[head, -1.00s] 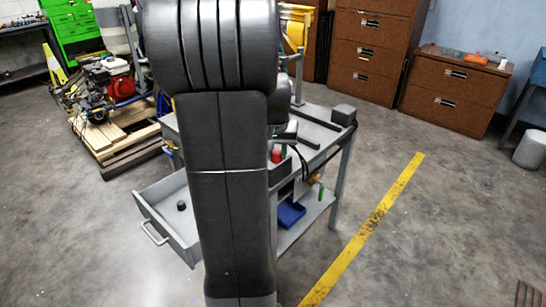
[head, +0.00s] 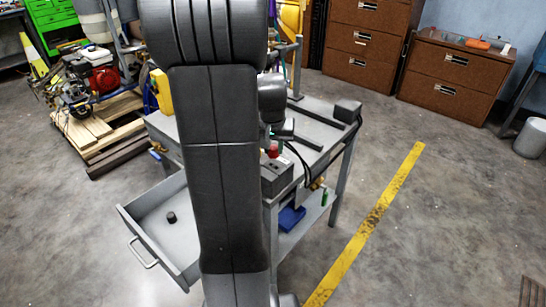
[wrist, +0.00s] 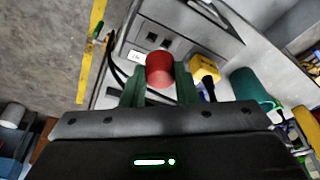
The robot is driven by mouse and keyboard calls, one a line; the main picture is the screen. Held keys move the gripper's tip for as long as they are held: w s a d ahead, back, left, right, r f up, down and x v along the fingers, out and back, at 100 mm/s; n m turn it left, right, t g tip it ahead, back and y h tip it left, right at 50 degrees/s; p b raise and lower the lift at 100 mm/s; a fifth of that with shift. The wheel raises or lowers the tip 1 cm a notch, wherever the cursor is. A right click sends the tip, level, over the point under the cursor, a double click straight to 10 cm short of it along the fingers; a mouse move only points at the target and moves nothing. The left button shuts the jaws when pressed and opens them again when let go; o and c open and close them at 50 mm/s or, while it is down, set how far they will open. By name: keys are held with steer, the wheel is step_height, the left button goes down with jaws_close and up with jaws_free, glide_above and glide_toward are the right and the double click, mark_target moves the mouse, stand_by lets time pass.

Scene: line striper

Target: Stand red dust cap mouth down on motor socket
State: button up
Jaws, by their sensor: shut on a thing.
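My gripper (wrist: 159,72) is shut on the red dust cap (wrist: 160,70), with one green finger on each side of it. The cap also shows in the head view (head: 273,149), small and partly hidden by my arm, just above a grey box (head: 277,177) on the cart. In the wrist view the box (wrist: 185,22) has dark square openings and a white label beyond the cap. I cannot tell which opening is the motor socket, or whether the cap touches the box. The cap's mouth is not visible.
A yellow plug (wrist: 204,68) and a teal cylinder (wrist: 250,86) are right of the cap. The cart's open drawer (head: 185,240) sticks out with a small black piece (head: 171,217) inside. A blue bin (head: 291,217) is on the lower shelf. Floor right of the cart is clear.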

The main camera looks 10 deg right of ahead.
mark_target(273, 153)
steer(key=shift+f, duration=1.95)
steer(key=shift+f, duration=0.15)
steer(key=o, duration=0.9)
steer(key=shift+o, duration=0.2)
steer(key=v, duration=1.2)
steer(key=shift+r, duration=0.2)
steer(key=shift+s, duration=0.1)
